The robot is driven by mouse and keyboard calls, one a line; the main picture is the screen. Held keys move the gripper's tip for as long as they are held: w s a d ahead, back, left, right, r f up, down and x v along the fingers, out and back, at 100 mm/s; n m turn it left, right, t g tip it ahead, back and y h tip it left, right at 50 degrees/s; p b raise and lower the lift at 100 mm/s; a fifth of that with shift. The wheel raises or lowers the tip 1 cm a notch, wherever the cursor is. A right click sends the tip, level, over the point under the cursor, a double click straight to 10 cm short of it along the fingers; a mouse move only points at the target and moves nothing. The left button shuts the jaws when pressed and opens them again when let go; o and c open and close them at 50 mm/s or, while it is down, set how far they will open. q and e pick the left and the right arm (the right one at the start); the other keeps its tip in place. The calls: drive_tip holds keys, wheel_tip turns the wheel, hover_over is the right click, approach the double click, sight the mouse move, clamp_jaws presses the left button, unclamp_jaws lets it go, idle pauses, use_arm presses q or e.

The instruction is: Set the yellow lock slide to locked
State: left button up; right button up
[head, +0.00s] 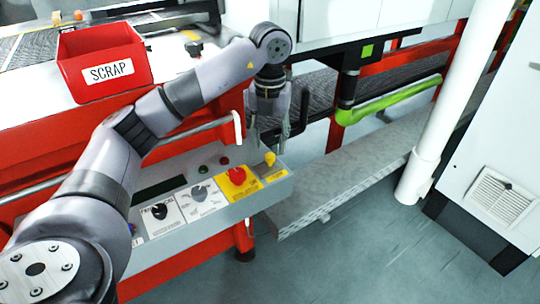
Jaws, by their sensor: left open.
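The yellow lock slide (270,158) is a small yellow knob at the right end of the sloping grey control panel (225,212), above a yellow label plate. Which position it is set to is too small to tell. My left gripper (269,146) points down just above the slide, its fingers spread to either side. The gripper is open and holds nothing. Whether a finger touches the slide cannot be told. My right gripper is out of view.
Left of the slide are a red mushroom button (237,175), a grey knob (199,192) and a black knob (160,210). A red SCRAP bin (103,62) stands at the upper left. A white pipe (452,100) and white cabinet (492,190) stand right.

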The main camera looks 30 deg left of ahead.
sight(270, 155)
use_arm(q)
drive_tip(key=shift+f, duration=1.95)
drive_tip(key=shift+c, duration=0.2)
clamp_jaws()
